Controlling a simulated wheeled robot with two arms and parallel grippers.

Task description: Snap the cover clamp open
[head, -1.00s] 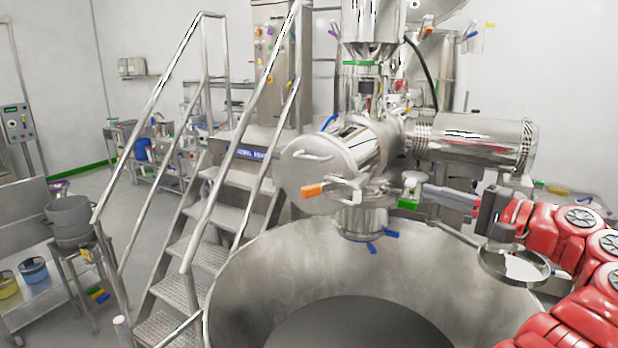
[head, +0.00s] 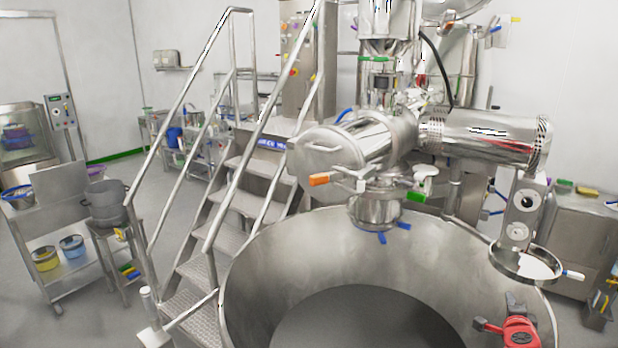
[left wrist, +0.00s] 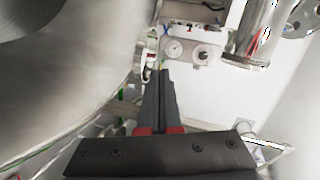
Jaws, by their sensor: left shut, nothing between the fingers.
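The round steel cover (head: 322,158) closes the end of a horizontal drum above the large bowl. A lever with an orange grip (head: 319,179), apparently the cover clamp, lies across its lower front edge; I cannot tell whether it is latched. My left gripper (head: 481,324) is low at the right of the head view, over the bowl's near right side, well apart from the lever. In the left wrist view its fingers (left wrist: 161,78) are together and empty. The lever is not recognisable there. My right gripper is not in view.
The large steel bowl (head: 255,270) fills the lower middle. A round steel dish (head: 525,264) on a bracket stands at its right rim. Railed steps (head: 203,240) rise at the left. A pot (head: 106,208) stands on a stand farther left. Open floor lies between the carts and steps.

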